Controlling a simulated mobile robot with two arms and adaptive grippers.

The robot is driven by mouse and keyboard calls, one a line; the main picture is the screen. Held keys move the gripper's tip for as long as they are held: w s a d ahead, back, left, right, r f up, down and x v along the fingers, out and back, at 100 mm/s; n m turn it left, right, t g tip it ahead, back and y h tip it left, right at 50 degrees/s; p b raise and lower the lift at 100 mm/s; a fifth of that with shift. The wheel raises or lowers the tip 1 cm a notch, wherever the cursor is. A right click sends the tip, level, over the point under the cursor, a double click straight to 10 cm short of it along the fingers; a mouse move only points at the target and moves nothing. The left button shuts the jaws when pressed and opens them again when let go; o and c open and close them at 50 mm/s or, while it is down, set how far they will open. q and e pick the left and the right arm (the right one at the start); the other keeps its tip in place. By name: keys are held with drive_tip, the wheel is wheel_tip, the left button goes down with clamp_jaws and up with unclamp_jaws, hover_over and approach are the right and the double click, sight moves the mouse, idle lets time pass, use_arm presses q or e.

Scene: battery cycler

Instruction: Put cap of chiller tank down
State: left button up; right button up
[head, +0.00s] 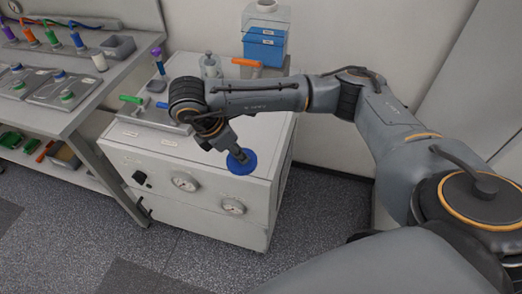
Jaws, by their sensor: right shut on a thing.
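The cap (243,164) is a round blue disc over the front right part of the white chiller's top (262,128). My right gripper (238,154) points down and is shut on the cap. My right arm comes in from the right and spans the chiller's top. I cannot tell whether the cap touches the top or hangs just above it. The tank opening cannot be made out; my arm hides part of the chiller's top. My left gripper is not in view.
A blue box (264,50), a clear bottle (210,66) and an orange-handled item (247,64) stand at the back of the chiller. A green-handled valve (131,99) is at its left. A bench (110,75) with coloured connectors stands on the left. The chiller's front right top is mostly clear.

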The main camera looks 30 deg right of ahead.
drive_tip(key=w+d+f, duration=0.2)
drive_tip(key=d, duration=0.1)
drive_tip(key=w+d+f+b, duration=0.1)
drive_tip(key=w+d+f, duration=0.1)
drive_tip(key=d+f, duration=0.1)
drive_tip(key=w+d+f+b, duration=0.1)
drive_tip(key=d+f, duration=0.1)
drive_tip(key=d, duration=0.1)
drive_tip(key=shift+w+d+f, duration=0.35)
drive_tip(key=shift+w+d, duration=0.05)
drive_tip(key=shift+d+f, duration=0.15)
drive_tip(key=shift+f, duration=0.1)
drive_tip(key=x, duration=0.2)
drive_tip(key=p+x, duration=0.1)
drive_tip(key=x, duration=0.1)
drive_tip(key=shift+w+a+f, duration=0.2)
drive_tip(key=shift+w+a, duration=0.05)
drive_tip(key=shift+a, duration=0.1)
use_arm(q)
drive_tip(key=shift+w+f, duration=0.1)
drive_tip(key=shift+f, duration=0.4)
use_arm(e)
drive_tip(key=o, duration=0.8)
drive_tip(key=shift+f, duration=0.1)
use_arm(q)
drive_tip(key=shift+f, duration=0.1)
use_arm(e)
drive_tip(key=shift+o, duration=0.2)
